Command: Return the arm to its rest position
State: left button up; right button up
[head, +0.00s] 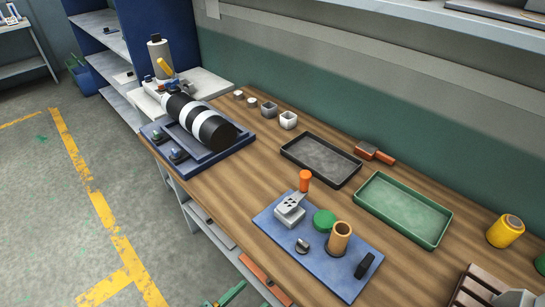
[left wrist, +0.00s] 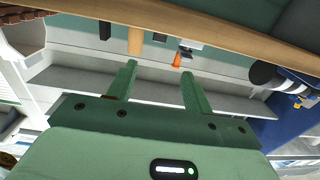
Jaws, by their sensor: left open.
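My left gripper (head: 228,294) shows at the bottom edge of the head view as a bit of green jaw, low in front of the workbench (head: 228,203) and clear of its top. In the left wrist view its two green fingers (left wrist: 157,78) are spread apart with nothing between them. That view looks upside down, with the bench's wooden edge (left wrist: 210,22) across the top and an orange-tipped lever (left wrist: 176,60) beyond the fingers. Most of the left arm is hidden in the head view. My right gripper is not in view.
On the bench stand a black-and-white roll machine (head: 205,125), a blue board (head: 300,250) with a lever and cups, a dark tray (head: 290,152), a green tray (head: 375,210) and a yellow spool (head: 505,231). Open floor (head: 50,220) lies to the left.

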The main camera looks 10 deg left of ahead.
pick_arm(q)
jog(key=s+a+f+g+y, duration=0.2)
jog(key=s+a+f, duration=0.1)
jog(key=f, duration=0.5)
jog(key=s+a+f+g+y, duration=0.2)
jog(key=s+a+f, duration=0.1)
jog(key=f, duration=0.5)
jog(key=s+a+f+g+y, duration=0.2)
jog(key=s+a+f+y, duration=0.15)
jog(key=f, duration=0.35)
jog(key=s+a+f+n+g, duration=0.1)
jog(key=s+a+f+g, duration=0.1)
jog(key=s, duration=0.6)
jog(key=s+a+f+n+g+y, duration=0.1)
jog(key=s+a+f+g, duration=0.1)
jog(key=s+f+g, duration=0.2)
jog(key=s+a+f+n+g+y, duration=0.1)
jog(key=s+f+g, duration=0.2)
jog(key=s+f, duration=0.4)
jog(key=shift+s+a, duration=0.4)
jog(key=shift+s, duration=1.95)
